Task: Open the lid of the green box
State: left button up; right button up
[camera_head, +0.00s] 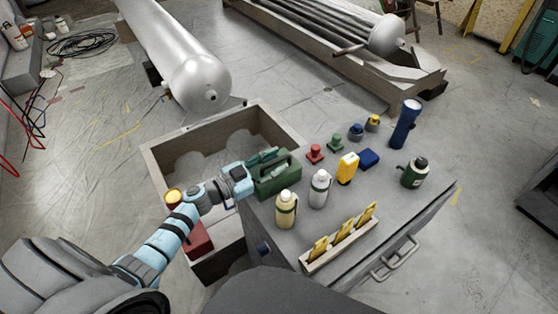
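The green box (280,176) sits at the left back corner of the grey tabletop. My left arm comes in from the lower left, and my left gripper (262,157) is at the left and back side of the green box, close to its top. The gripper covers part of the lid, and its fingers are too small and too close in colour to the box to tell whether they are open, shut or touching it. I cannot tell whether the lid is raised. My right gripper is out of view.
The grey table (385,215) also holds a white bottle (319,189), a cream bottle (286,210), a yellow device (347,168), a dark green canister (414,173), a blue flashlight (405,124) and a slotted rack (340,243). An open wooden crate (151,165) stands at the left.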

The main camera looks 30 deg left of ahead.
pick_arm(q)
jog(key=shift+x, duration=0.85)
grip_shut()
